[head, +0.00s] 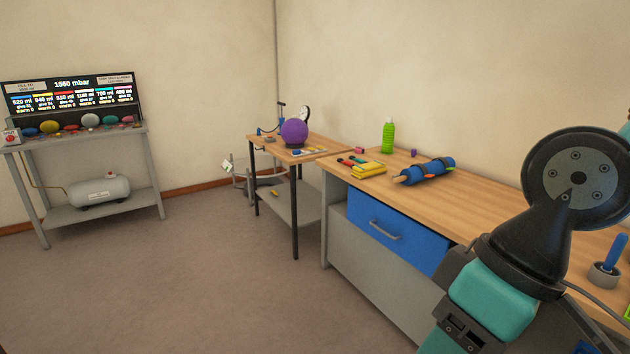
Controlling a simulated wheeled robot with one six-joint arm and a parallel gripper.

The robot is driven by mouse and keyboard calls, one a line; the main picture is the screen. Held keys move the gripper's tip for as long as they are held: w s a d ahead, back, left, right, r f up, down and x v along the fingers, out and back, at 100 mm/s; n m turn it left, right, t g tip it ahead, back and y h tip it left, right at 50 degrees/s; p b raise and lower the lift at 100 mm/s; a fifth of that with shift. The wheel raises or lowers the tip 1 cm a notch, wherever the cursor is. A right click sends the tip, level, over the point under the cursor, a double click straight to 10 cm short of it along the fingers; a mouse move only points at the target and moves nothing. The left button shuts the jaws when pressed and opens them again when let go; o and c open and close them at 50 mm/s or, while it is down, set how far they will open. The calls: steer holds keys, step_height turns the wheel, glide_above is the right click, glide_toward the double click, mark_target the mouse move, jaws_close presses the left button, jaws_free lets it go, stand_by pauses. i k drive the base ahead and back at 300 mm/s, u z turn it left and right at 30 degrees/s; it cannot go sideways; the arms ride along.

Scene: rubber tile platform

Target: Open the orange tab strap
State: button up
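A blue rolled bundle (427,171) lies on the wooden workbench, with dark straps around it and a tan rod end sticking out at its left. Small coloured tabs show along its front side, one of them green. They are too small to tell surely which strap carries the orange tab, or whether that strap is fastened. My arm rises at the right of the head view, in front of the bench. My gripper is not in view.
The workbench (483,196) also holds a green bottle (388,135), yellow items (368,169) and a dark cup with a blue handle (605,272). A blue drawer (396,232) is below. A side table (322,146) carries a purple ball (294,132).

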mark_target(424, 169)
steer(key=z, duration=0.2)
steer(key=i, duration=2.45)
steer(key=z, duration=0.4)
